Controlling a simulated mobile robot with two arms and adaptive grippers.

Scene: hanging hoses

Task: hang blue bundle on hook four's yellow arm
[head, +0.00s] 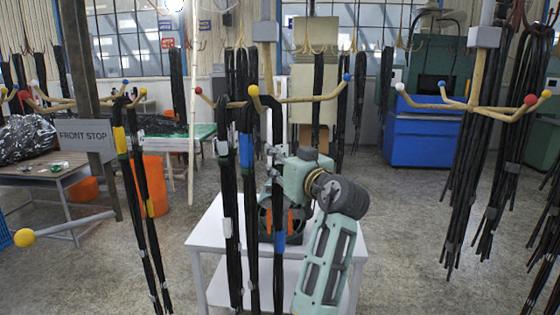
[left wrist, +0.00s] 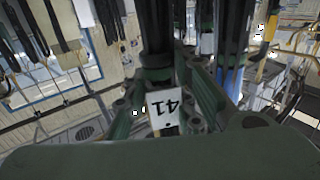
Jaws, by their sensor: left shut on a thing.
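The blue bundle (head: 246,150) is black hoses with two legs and blue bands, one high on the left leg and one lower on the right leg. Its top is close by the yellow-tipped arm (head: 253,90) of the middle hook; I cannot tell whether it rests on it. My left gripper (head: 274,165) is shut on the right leg, below that arm. In the left wrist view a white tag marked 41 (left wrist: 163,106) sits between the fingers, with the blue band (left wrist: 233,80) to the right. My right gripper is not in view. No hook number is readable.
A black bundle with a white tag (head: 223,147) hangs just left, by the red-tipped arm (head: 198,90). A blue-tipped arm (head: 346,77) reaches right. A white table (head: 207,240) stands below. Other hung bundles are at left (head: 138,190) and right (head: 470,170).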

